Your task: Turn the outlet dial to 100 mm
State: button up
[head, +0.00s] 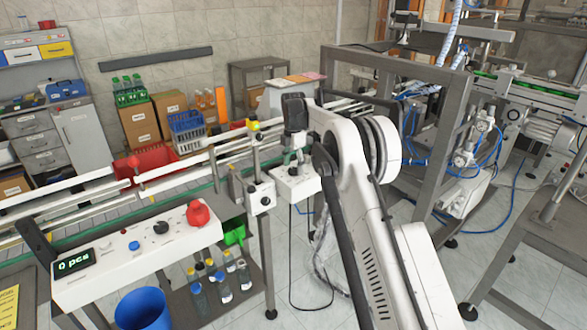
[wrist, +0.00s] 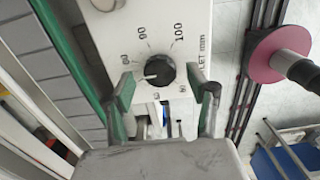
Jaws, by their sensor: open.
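The outlet dial (wrist: 160,70) is a round black knob on a white panel (wrist: 118,18). In the head view my gripper (head: 295,158) is above the white outlet box (head: 297,184); the dial is too small to make out clearly there.
A conveyor with rails (head: 150,180) runs along the left. A control panel (head: 140,262) with a red button (head: 198,213), a black knob and a "0 pcs" display stands at the front left. A grey machine frame (head: 440,130) stands to the right of my arm.

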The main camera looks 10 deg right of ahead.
jog(key=shift+f, duration=0.75)
jog(key=shift+c, duration=0.4)
jog(key=c, duration=1.1)
jog(key=shift+o, duration=0.2)
